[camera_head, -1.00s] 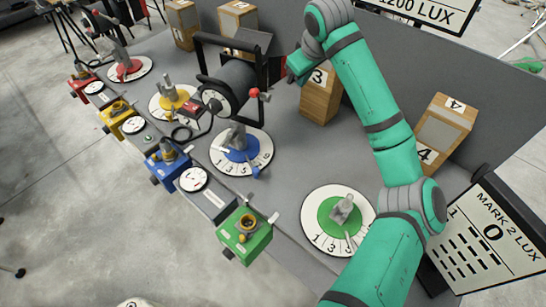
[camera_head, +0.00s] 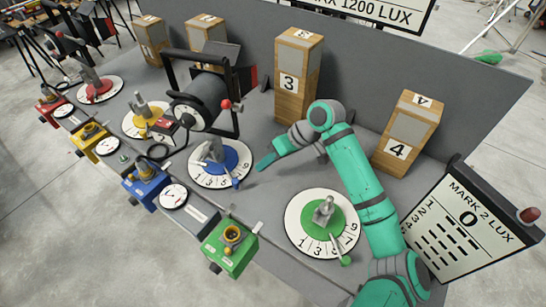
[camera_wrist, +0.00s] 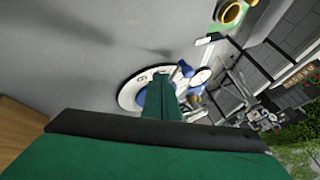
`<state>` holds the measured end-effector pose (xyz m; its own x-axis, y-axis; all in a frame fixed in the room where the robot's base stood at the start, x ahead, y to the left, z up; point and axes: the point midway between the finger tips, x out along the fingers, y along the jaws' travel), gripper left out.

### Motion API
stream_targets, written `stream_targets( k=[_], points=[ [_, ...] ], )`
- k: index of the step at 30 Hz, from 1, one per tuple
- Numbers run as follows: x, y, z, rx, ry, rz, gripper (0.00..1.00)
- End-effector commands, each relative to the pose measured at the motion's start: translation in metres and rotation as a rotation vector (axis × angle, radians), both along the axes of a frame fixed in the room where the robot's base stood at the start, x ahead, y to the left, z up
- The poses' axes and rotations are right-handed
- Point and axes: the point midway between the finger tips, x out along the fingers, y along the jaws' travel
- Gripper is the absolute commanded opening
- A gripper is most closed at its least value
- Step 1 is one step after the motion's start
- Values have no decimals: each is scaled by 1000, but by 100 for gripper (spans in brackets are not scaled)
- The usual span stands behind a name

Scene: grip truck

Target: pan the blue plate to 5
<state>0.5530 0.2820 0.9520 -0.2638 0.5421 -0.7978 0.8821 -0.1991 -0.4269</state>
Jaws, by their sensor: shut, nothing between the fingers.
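The blue plate (camera_head: 231,157) is a round blue disc on a white numbered dial (camera_head: 205,181), with a grey fixture standing on it. A handle with a blue knob (camera_head: 236,184) sticks out over the front right of the dial, near the higher numbers; I cannot tell the exact number it marks. My gripper (camera_head: 265,163) is shut and empty, to the right of the blue dial and apparently apart from it. In the wrist view my green fingers (camera_wrist: 162,97) point at the dial (camera_wrist: 130,92) and cover part of it and of the plate.
A green plate (camera_head: 322,224) on its own dial stands at the right, below my arm. A black lamp (camera_head: 203,97) stands behind the blue dial. Wooden blocks (camera_head: 298,78) line the back. Blue (camera_head: 146,183) and green boxes (camera_head: 229,247) sit along the front edge.

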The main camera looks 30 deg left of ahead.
Motion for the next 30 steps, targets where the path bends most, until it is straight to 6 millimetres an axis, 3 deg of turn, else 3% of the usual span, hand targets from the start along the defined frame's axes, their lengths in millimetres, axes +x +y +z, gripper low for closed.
stream_targets(
  k=[5,15,30],
  points=[
    [-9,17,-26,-1,0,0,0],
    [-41,33,-26,0,-3,1,0],
    [-44,31,-26,-1,-2,-17,0]
  ],
)
